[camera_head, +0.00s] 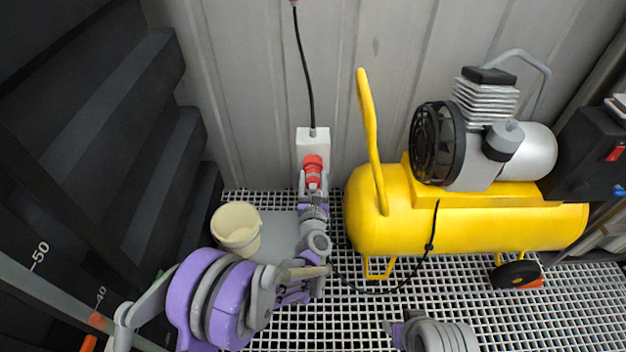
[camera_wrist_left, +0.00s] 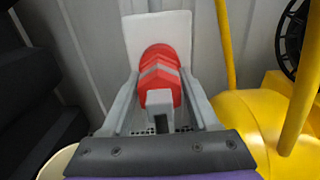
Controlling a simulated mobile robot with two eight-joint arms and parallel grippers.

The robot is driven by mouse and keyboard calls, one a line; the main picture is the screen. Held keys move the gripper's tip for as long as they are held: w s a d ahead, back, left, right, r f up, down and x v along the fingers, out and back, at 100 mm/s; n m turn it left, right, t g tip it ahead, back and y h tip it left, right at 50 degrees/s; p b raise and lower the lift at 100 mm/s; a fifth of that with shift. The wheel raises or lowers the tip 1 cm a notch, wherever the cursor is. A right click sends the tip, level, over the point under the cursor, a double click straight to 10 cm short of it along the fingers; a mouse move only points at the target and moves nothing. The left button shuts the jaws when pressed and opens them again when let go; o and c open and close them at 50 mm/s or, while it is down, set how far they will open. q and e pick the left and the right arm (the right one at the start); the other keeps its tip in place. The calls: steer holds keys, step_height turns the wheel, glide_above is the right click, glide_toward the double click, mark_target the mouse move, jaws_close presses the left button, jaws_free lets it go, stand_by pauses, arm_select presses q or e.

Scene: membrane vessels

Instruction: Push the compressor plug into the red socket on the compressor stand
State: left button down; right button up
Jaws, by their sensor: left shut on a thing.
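The red socket (camera_head: 312,161) sits on the front of a white box against the wall. In the left wrist view the socket (camera_wrist_left: 158,55) is the upper red round part. My left gripper (camera_head: 313,184) is shut on the compressor plug (camera_wrist_left: 160,97), a red and grey piece between its two fingers. The plug is directly in front of the socket and lined up with it. The two red parts look close or touching; I cannot tell how deep the plug sits. My right arm's end (camera_head: 405,330) shows partly at the bottom edge; its jaws are not clear.
The yellow compressor (camera_head: 460,220) stands right of the socket, with a black cable (camera_head: 410,275) hanging from it towards my left arm. A cream bucket (camera_head: 237,226) stands on the left. Dark steps (camera_head: 130,130) rise further left. The floor is white grating.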

arm_select(q)
steer(key=shift+w, duration=0.35)
steer(key=shift+c, duration=0.3)
jaws_free()
